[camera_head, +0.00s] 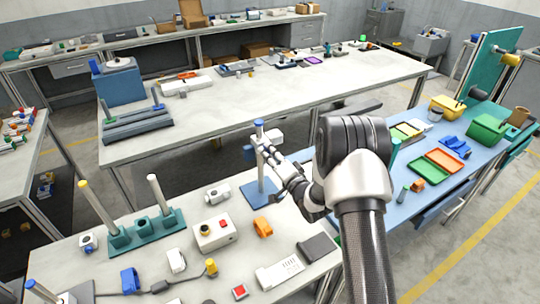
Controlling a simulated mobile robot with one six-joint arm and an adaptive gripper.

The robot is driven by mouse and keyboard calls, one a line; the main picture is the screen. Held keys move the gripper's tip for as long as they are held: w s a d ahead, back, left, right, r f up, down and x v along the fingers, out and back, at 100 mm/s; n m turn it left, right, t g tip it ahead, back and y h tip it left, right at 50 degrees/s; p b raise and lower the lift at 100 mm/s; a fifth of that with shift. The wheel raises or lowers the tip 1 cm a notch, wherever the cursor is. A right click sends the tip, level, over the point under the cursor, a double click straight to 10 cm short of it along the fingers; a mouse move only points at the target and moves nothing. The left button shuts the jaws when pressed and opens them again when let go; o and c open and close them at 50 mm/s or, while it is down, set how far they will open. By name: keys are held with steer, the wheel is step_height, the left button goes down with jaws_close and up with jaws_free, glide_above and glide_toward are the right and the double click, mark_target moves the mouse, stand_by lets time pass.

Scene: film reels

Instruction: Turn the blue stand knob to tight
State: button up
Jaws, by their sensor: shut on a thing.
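A pale clamp block (274,136) sits on the post's right side near the top. My gripper (264,148) reaches in from the right and is shut at the upper post, just below the clamp block. The stand knob is between its fingers and mostly hidden by them. The knob's mark or setting is too small to read.
The near workbench (185,262) also holds a teal stand (145,230) with two rods, a white box (214,233) with a red button, an orange part (263,227) and a dark flat block (317,247). A blue bench (400,200) with trays lies to the right.

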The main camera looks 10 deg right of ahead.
steer(key=shift+r, duration=0.1)
stand_by(0.3)
steer(key=o, duration=1.1)
steer(key=v, duration=1.2)
